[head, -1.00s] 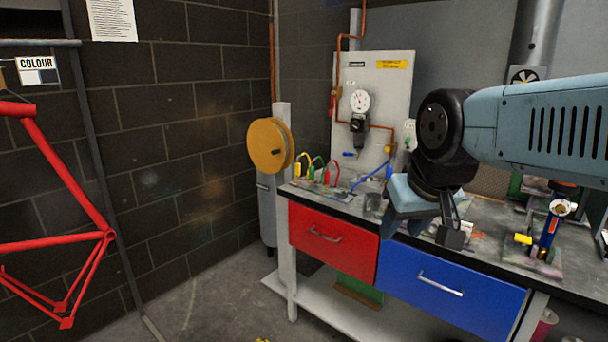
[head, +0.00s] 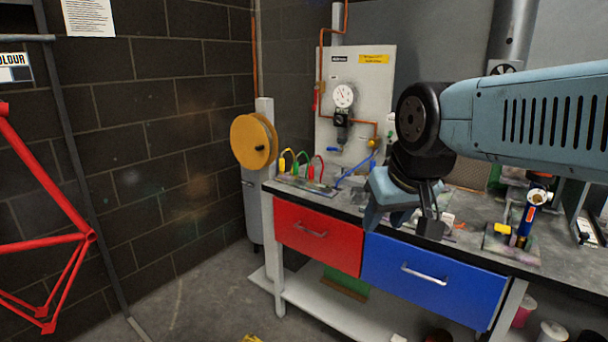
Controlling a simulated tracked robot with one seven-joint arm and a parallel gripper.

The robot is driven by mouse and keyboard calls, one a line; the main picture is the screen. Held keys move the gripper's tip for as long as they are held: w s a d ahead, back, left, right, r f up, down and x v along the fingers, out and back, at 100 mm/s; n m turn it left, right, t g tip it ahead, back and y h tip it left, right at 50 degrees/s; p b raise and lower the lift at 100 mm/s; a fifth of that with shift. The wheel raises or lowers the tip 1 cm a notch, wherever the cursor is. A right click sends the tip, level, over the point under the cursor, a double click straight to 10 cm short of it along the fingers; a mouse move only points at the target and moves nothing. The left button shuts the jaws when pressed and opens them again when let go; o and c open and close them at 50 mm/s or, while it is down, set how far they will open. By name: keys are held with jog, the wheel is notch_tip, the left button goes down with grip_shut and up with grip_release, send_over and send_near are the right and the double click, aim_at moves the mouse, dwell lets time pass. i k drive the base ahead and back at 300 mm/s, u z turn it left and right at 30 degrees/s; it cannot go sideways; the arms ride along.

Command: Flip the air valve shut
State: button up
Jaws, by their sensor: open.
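The grey air panel (head: 382,85) stands at the back left end of the bench, with a round gauge (head: 344,95) and black regulator (head: 341,120) on it. A small red handle (head: 316,97) sits on the pipe at its left edge. A blue lever (head: 332,149) lies roughly level below the regulator, and a small yellow fitting (head: 373,143) is at the lower right. I cannot tell which of these is the air valve. My gripper (head: 405,222) is open, points down over the front of the bench and is apart from the panel. Nothing shows between its fingers.
The bench (head: 470,237) carries coloured hoses (head: 302,165) and a blue-bodied tool (head: 526,220). A yellow reel (head: 254,142) hangs left of the panel. Red (head: 318,236) and blue (head: 432,283) drawers face me. A red bike frame (head: 45,175) stands at left; floor between is clear.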

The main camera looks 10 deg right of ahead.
aim_at(314, 106)
jog(key=k, duration=1.35)
jog(key=u, duration=0.55)
jog(key=i, duration=1.55)
jog(key=u, duration=0.45)
jog(key=i, duration=1.1)
jog(key=z, duration=0.5)
jog(key=i, duration=1)
jog(key=z, duration=1.05)
jog(key=i, duration=0.7)
jog(key=z, duration=0.55)
